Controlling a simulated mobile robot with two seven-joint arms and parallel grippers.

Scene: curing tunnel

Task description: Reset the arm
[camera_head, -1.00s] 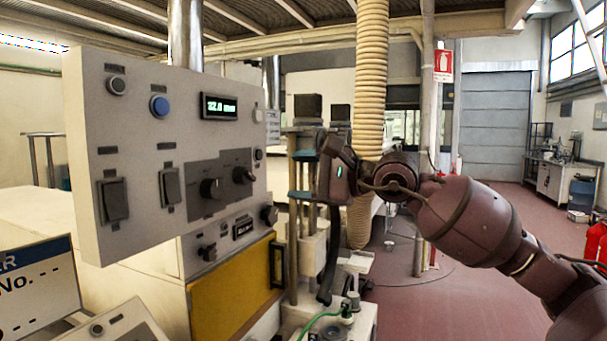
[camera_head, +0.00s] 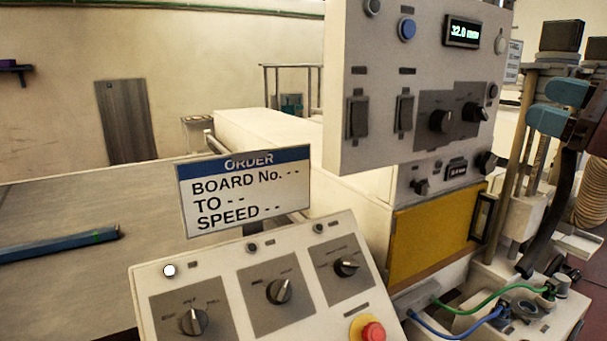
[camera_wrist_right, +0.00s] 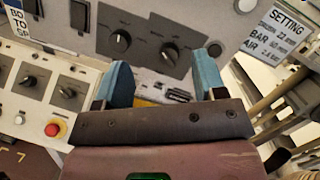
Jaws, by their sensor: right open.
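My right gripper (camera_head: 560,105) is at the right edge of the head view, just right of the upright control panel (camera_head: 365,140). Its two blue fingers are apart, with nothing seen between them. In the right wrist view the same open fingers (camera_wrist_right: 163,80) point towards the panel's dark knobs (camera_wrist_right: 120,41). The rest of the right arm is cut off at the picture's right edge. My left gripper shows in neither view.
A display (camera_head: 463,32) reads 32.0 mm. Below stand an order sign (camera_head: 245,190) and a sloped console with knobs (camera_head: 279,291) and a red stop button (camera_head: 373,333). A setting card (camera_wrist_right: 285,28) hangs nearby.

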